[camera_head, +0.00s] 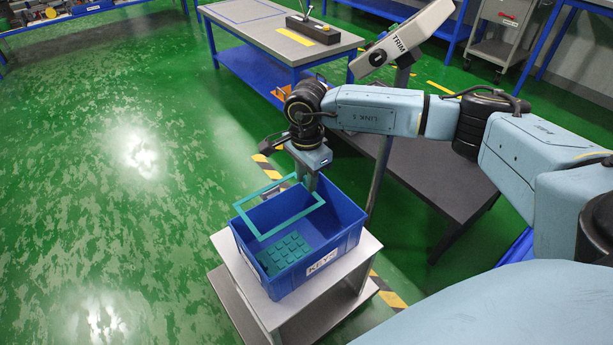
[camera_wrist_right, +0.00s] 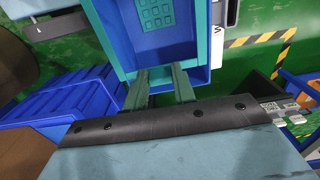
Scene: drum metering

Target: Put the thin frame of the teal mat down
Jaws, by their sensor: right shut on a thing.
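The thin teal frame (camera_head: 292,223) is an open rectangle. My right gripper (camera_head: 312,184) is shut on its far-right side and holds it tilted over the open blue bin marked KEYS (camera_head: 343,238). Whether the frame touches the bin rim, I cannot tell. In the right wrist view the fingers (camera_wrist_right: 160,75) reach to the near side of the frame (camera_wrist_right: 203,30), with the key mat (camera_wrist_right: 155,14) beyond. My left gripper is not in view.
The bin stands on a small light grey stand (camera_head: 235,265) with a lower shelf. A dark table (camera_head: 440,190) is close on the right, with a post beside the bin carrying a TRIM sign (camera_head: 398,42). A blue-framed workbench (camera_head: 270,35) is behind. Green floor on the left is clear.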

